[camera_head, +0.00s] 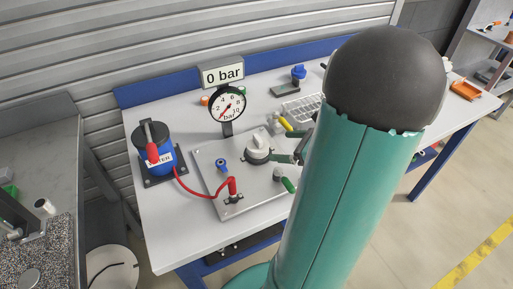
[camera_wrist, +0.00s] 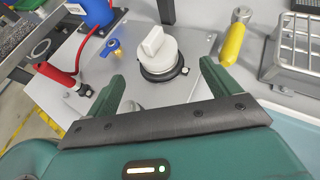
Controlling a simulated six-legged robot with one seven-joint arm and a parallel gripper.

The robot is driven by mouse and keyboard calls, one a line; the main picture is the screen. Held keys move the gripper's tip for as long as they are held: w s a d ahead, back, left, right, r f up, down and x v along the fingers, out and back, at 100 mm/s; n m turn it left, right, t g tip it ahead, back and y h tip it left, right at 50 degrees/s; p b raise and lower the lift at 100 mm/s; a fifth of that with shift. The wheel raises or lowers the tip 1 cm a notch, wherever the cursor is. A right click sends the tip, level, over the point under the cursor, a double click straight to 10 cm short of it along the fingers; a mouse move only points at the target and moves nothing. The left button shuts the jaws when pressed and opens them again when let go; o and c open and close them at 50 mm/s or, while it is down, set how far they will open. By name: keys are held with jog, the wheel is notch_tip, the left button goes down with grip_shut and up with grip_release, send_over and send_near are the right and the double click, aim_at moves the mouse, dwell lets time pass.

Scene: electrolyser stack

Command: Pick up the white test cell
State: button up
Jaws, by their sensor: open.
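The white test cell (camera_head: 257,146) is a short round white body with a raised grip on top. It stands upright in a dark clamp ring on a grey metal plate (camera_head: 205,155). In the wrist view the white test cell (camera_wrist: 160,52) is just beyond my gripper (camera_wrist: 162,78), roughly centred between its two green fingers. The fingers are open and apart, with nothing held between them. In the head view my green arm hides part of the plate's right side, and my gripper (camera_head: 300,147) shows only partly, right of the cell.
A red hose (camera_head: 203,194) runs from a blue water container (camera_head: 155,150) to a fitting on the plate. A blue valve (camera_head: 221,164) and a gauge (camera_head: 228,105) under a "0 bar" sign stand near the cell. A yellow-handled tool (camera_wrist: 233,42) and a wire rack (camera_wrist: 295,50) lie to the right.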

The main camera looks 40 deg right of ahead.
aim_at(258, 144)
jog(key=x, duration=0.4)
jog(key=shift+w+a+f, duration=0.1)
jog(key=shift+w+a, duration=0.05)
jog(key=shift+w, duration=0.2)
jog(key=x, duration=0.4)
jog(key=shift+w+a+r, duration=0.15)
jog(key=shift+a+r, duration=0.05)
jog(key=shift+a, duration=0.15)
jog(key=shift+w+f, duration=0.2)
jog(key=shift+w, duration=0.2)
jog(key=shift+a, duration=0.1)
jog(key=shift+c, duration=0.2)
jog(key=c, duration=1.3)
jog(key=shift+r, duration=0.1)
